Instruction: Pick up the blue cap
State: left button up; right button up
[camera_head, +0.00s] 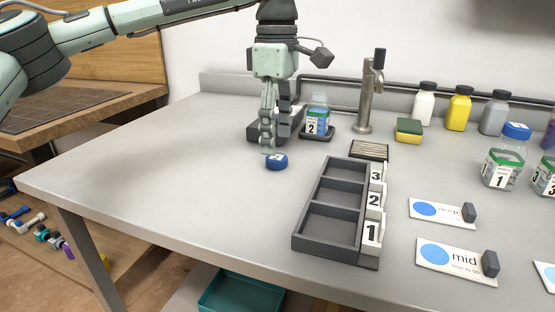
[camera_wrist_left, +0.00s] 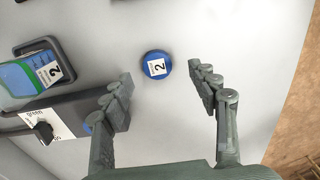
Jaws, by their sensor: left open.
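The blue cap (camera_head: 277,161) lies on the grey table, apart from any bottle. In the left wrist view the cap (camera_wrist_left: 156,65) shows a white label with a 2 and sits beyond and between the fingertips, touching neither. My left gripper (camera_head: 270,147) points down just behind the cap in the head view. In the left wrist view its fingers (camera_wrist_left: 165,85) are spread wide with nothing between them. A capless bottle labelled 2 (camera_head: 318,118) stands on a dark base behind and right of the gripper. My right gripper does not show.
A dark three-slot tray (camera_head: 298,243) numbered 1 to 3 is empty, right of the cap. A tap (camera_head: 366,100), a sponge (camera_head: 409,130) and several bottles stand at the back. A bottle labelled 1 (camera_head: 500,168) wears a blue cap. The table's left part is clear.

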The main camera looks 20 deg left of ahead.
aim_at(277, 157)
pick_arm(q)
jog(key=f, duration=0.4)
jog(key=shift+w+a, duration=0.15)
jog(key=shift+w, duration=0.05)
jog(key=shift+c, duration=1)
jog(key=c, duration=0.7)
jog(key=shift+r, duration=0.15)
